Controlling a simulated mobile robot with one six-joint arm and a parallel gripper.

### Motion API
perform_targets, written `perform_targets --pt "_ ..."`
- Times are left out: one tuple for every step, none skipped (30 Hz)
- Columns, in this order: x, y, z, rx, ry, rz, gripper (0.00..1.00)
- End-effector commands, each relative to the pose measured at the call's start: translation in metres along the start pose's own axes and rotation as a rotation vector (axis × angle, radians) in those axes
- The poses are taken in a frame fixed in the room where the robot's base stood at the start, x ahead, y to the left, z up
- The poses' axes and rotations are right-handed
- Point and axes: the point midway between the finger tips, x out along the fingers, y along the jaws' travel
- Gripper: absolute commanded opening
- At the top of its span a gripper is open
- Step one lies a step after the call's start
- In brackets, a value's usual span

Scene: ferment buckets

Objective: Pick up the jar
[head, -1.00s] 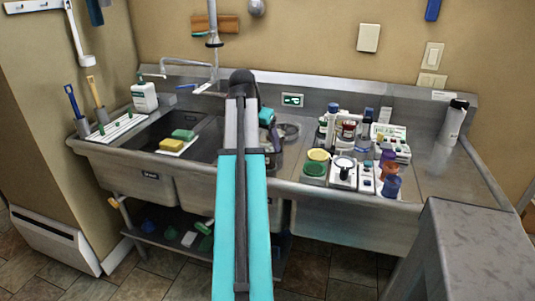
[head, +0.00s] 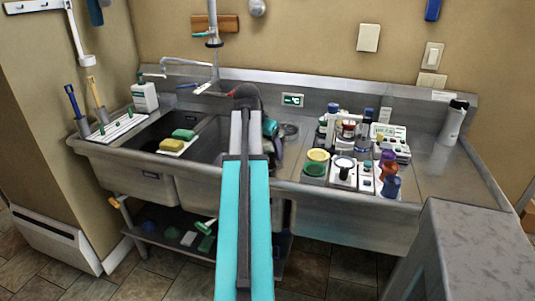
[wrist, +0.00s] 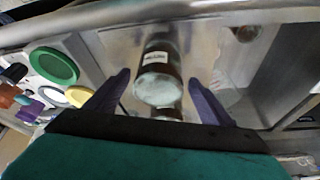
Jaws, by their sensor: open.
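The jar (wrist: 160,62) shows in the wrist view as a dark brown cylinder with a small pale label and a pale round end facing the camera. It is on the grey metal counter. My gripper (wrist: 158,79) is open, with one purple finger on each side of the jar in that view. I see gaps between the fingers and the jar, and no contact. In the head view my gripper (head: 271,130) is over the counter right of the basins, and I cannot make out the jar there.
Green and yellow round lids (head: 317,161), bottles and small devices crowd the counter to the right. A sink basin (head: 150,140) with a yellow and a green sponge lies left. A tall faucet (head: 213,40) stands behind. A drain-like ring (head: 290,129) is near my gripper.

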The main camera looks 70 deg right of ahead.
Motion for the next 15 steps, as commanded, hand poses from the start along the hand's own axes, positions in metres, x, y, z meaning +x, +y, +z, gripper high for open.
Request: perform_targets --pt "0.005 0.001 0.0 0.0 -0.001 0.001 0.75" --pt "0.008 0.001 0.0 0.0 0.0 0.0 0.75" --pt "0.012 0.002 0.0 0.0 -0.001 0.0 0.75" --pt "0.015 0.002 0.0 0.0 -0.001 0.001 0.75" --pt "0.019 0.003 0.0 0.0 -0.002 0.001 0.75" --pt "0.023 0.002 -0.001 0.0 -0.001 0.001 0.75" --pt "0.026 0.002 -0.001 0.0 0.0 0.0 0.75" --pt "0.028 0.002 -0.001 0.0 0.0 0.0 0.75" --pt "0.031 0.002 -0.001 0.001 0.0 0.0 0.75" --pt "0.034 0.002 -0.001 0.001 -0.001 0.0 0.75" --pt "0.035 0.002 0.0 0.001 -0.001 0.0 0.75" --pt "0.037 0.002 0.0 0.001 0.0 0.0 0.75" --pt "0.038 0.002 -0.001 0.001 0.0 0.0 0.75" --pt "0.038 0.002 -0.001 0.001 0.0 0.0 0.75" --pt "0.039 0.002 -0.001 0.001 0.0 0.0 0.75"
